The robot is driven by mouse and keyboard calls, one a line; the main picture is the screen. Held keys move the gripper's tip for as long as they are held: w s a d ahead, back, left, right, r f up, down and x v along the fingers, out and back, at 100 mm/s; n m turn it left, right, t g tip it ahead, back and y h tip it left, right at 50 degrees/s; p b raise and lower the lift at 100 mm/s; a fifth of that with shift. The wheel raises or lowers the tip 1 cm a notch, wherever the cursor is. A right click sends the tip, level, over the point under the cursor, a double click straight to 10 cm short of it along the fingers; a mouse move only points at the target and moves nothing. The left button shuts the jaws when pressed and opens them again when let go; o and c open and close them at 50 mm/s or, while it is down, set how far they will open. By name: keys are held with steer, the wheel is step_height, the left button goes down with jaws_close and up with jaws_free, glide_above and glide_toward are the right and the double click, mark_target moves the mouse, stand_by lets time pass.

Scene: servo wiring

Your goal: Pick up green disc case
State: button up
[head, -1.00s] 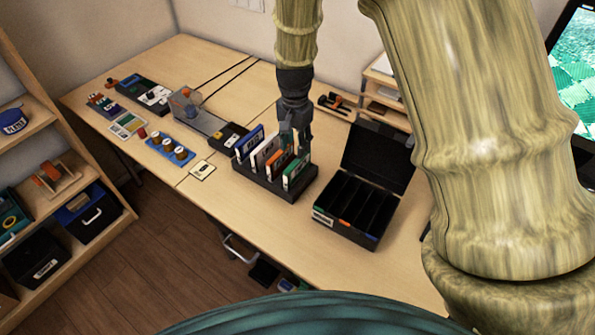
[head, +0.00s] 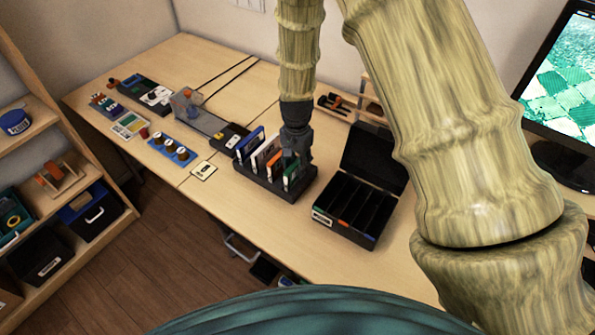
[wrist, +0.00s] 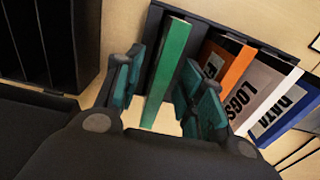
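The green disc case (wrist: 168,72) stands upright in the end slot of a black rack (head: 278,192). In the head view the green case (head: 292,175) is at the rack's right end, partly hidden by my gripper. My gripper (wrist: 158,95) is open, with one teal finger on each side of the green case in the wrist view and gaps showing beside it. In the head view my gripper (head: 290,160) points down over the rack's right end. An orange case (wrist: 234,72), a white and grey "LOGS" case and a blue "DATA" case stand beside the green one.
An open black box (head: 350,212) with empty slots and a raised lid stands right of the rack. A sensor-like device and small parts (head: 172,150) lie to the left. A monitor (head: 565,90) is at the right. Bare table lies in front of the rack.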

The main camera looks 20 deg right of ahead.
steer(key=shift+f, duration=0.15)
jaws_close()
stand_by(0.4)
